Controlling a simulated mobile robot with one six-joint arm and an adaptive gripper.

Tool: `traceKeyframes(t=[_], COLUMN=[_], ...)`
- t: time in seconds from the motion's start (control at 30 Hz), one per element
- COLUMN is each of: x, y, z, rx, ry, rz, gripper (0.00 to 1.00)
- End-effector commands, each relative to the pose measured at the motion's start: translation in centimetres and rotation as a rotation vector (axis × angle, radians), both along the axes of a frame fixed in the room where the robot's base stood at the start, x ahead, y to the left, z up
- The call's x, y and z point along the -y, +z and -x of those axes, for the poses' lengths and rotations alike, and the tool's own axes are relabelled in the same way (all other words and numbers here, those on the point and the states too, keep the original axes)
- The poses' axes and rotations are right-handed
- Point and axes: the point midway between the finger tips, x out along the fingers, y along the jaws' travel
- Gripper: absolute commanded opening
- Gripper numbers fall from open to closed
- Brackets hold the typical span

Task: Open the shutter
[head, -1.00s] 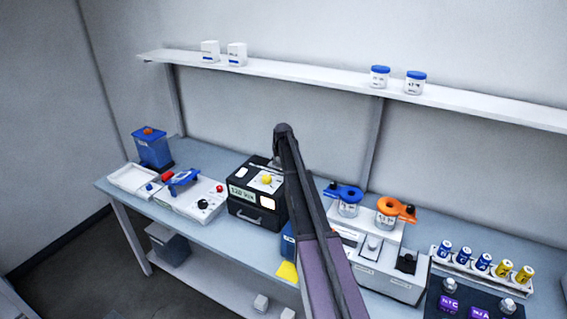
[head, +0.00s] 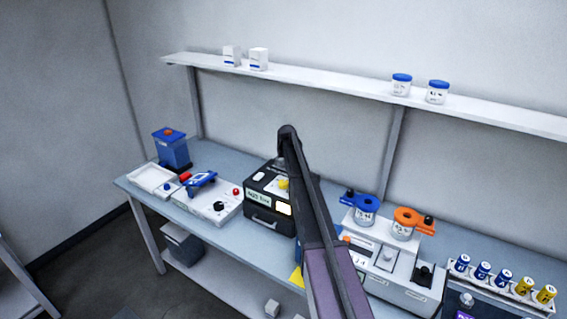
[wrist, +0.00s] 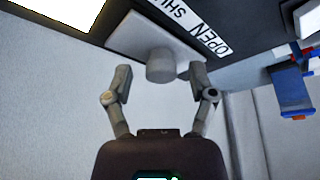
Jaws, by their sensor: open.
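A grey round knob (wrist: 160,66) sits on a light plate (wrist: 122,38) beside a white label reading "OPEN SHU…", cut off, in the wrist view. My gripper (wrist: 160,78) is open, with one finger on each side of the knob; I cannot tell whether either finger touches it. In the head view, the black box (head: 262,228) with a green-lit display, a bright panel and a front handle stands on the bench. My arm covers its right part, and my gripper is hidden there.
Left of the box stand a white unit (head: 205,205) with knobs and a blue container (head: 172,150). Right of it are blue (head: 362,203) and orange (head: 405,218) ring-shaped holders and a rack of several vials. A shelf (head: 330,90) runs above the bench (head: 225,238).

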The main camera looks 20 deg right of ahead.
Motion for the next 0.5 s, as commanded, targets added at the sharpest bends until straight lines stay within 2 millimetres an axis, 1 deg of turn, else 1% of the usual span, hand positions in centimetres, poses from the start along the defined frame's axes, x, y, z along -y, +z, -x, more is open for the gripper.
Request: traceKeyframes(t=[0.27, 0.5], x=[0.2, 1.1], y=[0.0, 0.0], z=[0.2, 1.5], rx=[0.0, 0.0], ry=[-0.001, -0.001], rz=[0.0, 0.0], gripper=[0.72, 0.72])
